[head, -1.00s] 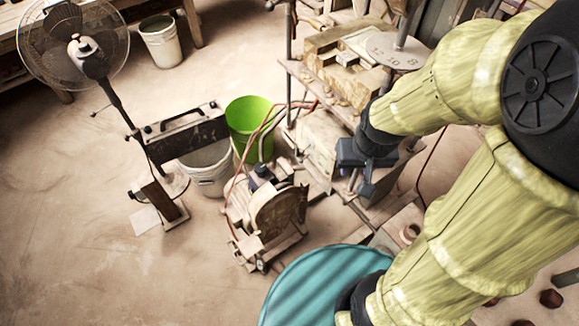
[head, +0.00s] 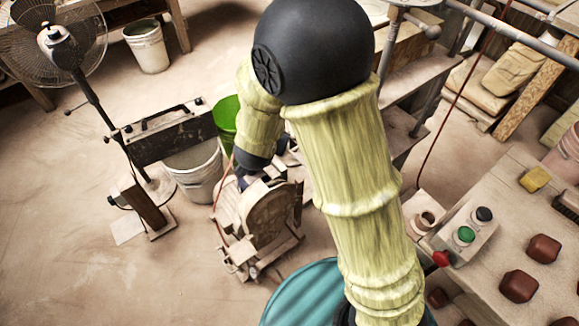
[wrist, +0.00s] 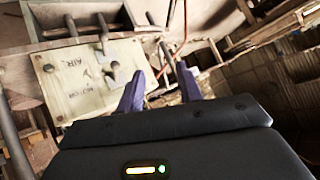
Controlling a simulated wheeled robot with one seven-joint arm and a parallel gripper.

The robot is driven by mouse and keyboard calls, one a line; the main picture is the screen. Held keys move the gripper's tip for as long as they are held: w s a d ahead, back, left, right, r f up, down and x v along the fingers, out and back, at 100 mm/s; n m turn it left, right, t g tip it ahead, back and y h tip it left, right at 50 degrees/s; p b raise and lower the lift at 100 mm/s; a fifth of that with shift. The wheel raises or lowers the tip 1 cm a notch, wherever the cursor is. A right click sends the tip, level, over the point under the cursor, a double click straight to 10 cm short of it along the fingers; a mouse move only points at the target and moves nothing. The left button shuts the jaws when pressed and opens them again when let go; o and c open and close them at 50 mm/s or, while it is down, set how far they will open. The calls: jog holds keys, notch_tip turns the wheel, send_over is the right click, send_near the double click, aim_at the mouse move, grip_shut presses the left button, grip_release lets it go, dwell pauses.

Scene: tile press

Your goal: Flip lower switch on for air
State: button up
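In the wrist view, a pale panel (wrist: 88,80) carries the faint labels AIR and MOTOR. Grey switch levers stand on it: one lever (wrist: 103,35) is near its top edge, and another lever (wrist: 113,74) is lower, near its right edge. I cannot tell which lever belongs to which label, or which way is on. My gripper (wrist: 160,70) is open and empty, its two purple fingers spread apart. The left finger is just right of the lower lever, and I see no clear contact. In the head view, my arm mostly hides the gripper, and the panel cannot be made out.
In the head view, a dusty machine (head: 268,215) stands below my wrist. A green bin (head: 224,115), a grey bucket (head: 197,170) and a fan (head: 52,42) are to the left. A control box (head: 466,232) with buttons sits on the right table. Floor at lower left is clear.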

jog(key=s+a+f+m+t+h+b, duration=0.25)
jog(key=a+f+h+b, duration=0.2)
jog(key=f, duration=0.35)
jog(key=s+a+f+m+h+b, duration=0.1)
jog(key=s+f+m+h+b, duration=0.1)
jog(key=s+h+b, duration=0.3)
jog(key=s+f+h, duration=0.1)
jog(key=s, duration=0.3)
jog(key=shift+s+a+f, duration=0.2)
jog(key=shift+s+a, duration=0.05)
jog(key=shift+s, duration=0.05)
jog(key=shift+t, duration=0.25)
jog(key=b+x, duration=0.1)
jog(key=x, duration=1.6)
jog(key=shift+w+d, duration=0.15)
jog(key=shift+d, duration=0.05)
jog(key=shift+c, duration=0.5)
grip_shut()
